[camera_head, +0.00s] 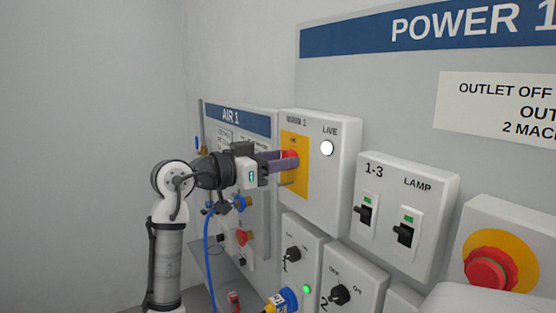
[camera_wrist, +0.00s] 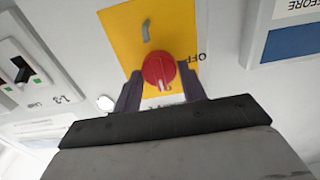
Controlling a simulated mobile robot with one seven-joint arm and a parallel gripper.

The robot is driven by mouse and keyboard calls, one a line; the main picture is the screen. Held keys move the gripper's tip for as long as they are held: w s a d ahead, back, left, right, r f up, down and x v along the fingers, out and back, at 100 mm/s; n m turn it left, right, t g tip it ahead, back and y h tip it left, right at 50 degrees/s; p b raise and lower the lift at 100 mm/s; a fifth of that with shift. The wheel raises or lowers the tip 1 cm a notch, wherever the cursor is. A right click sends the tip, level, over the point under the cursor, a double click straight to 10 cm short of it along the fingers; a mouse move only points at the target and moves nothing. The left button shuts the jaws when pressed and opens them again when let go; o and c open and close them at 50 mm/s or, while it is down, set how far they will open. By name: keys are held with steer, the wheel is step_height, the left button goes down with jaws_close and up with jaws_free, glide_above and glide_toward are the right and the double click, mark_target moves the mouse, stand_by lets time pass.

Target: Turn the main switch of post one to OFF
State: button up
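The main switch is a round red knob (camera_head: 290,157) on a yellow plate (camera_head: 301,180), on a white box under the POWER 1 sign. In the wrist view the knob (camera_wrist: 158,70) shows upside down, with a white mark pointing toward the picture bottom and an OFF label to its right. My gripper (camera_head: 284,163) is at the knob. In the wrist view my gripper (camera_wrist: 160,82) has one finger on each side of the knob, with a narrow gap visible. It looks open; firm contact is not visible. The fingers partly hide the knob in the head view.
A white LIVE lamp (camera_head: 327,148) sits right of the plate. The 1-3 and LAMP switch box (camera_head: 405,215) and a red emergency button (camera_head: 490,269) are farther right. Black knobs (camera_head: 293,254) are below. The AIR 1 panel (camera_head: 240,120) is behind my arm at left.

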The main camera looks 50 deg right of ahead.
steer(key=c, duration=0.5)
steer(key=shift+c, duration=0.2)
steer(key=shift+n, duration=0.3)
steer(key=n+p, duration=0.2)
steer(key=n, duration=0.2)
steer(key=shift+r, duration=0.15)
steer(key=n, duration=0.4)
steer(key=n+p, duration=0.1)
steer(key=n, duration=0.3)
steer(key=n+p, duration=0.1)
steer(key=n, duration=0.4)
steer(key=shift+w+f, duration=0.2)
steer(key=shift+f, duration=0.1)
steer(key=shift+n, duration=0.3)
